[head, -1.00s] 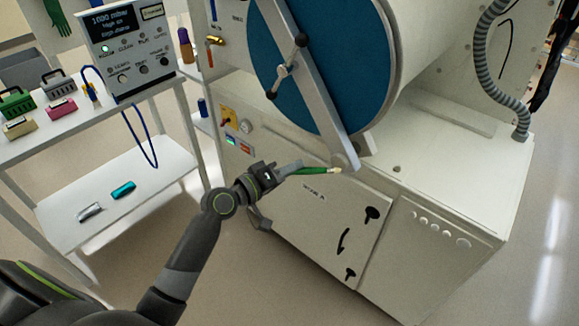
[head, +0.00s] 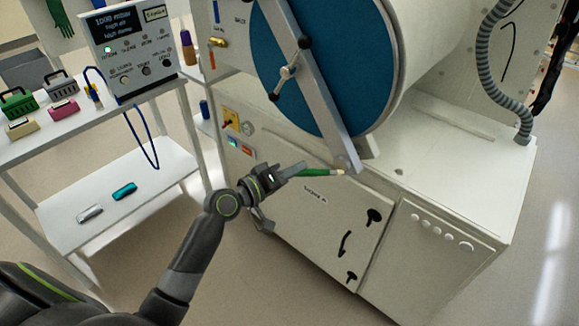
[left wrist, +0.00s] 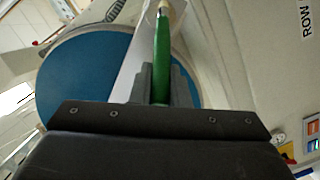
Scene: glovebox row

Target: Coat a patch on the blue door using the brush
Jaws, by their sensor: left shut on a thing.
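My left gripper (head: 290,173) is shut on a brush (head: 318,173) with a green handle and a pale tip. In the left wrist view the brush (left wrist: 162,55) points away from the gripper (left wrist: 158,88). The round blue door (head: 330,90) is above the gripper, crossed by the grey bar. It also shows in the left wrist view (left wrist: 80,75), behind and left of the brush. I cannot tell whether the brush tip touches anything. My right gripper is not in view.
A grey diagonal bar (head: 320,95) with a black-knobbed handle (head: 288,72) crosses the door. A white shelf cart (head: 110,190) stands at the left with small boxes and a control unit (head: 130,50). A ribbed hose (head: 489,60) hangs at the right. Open floor lies in front.

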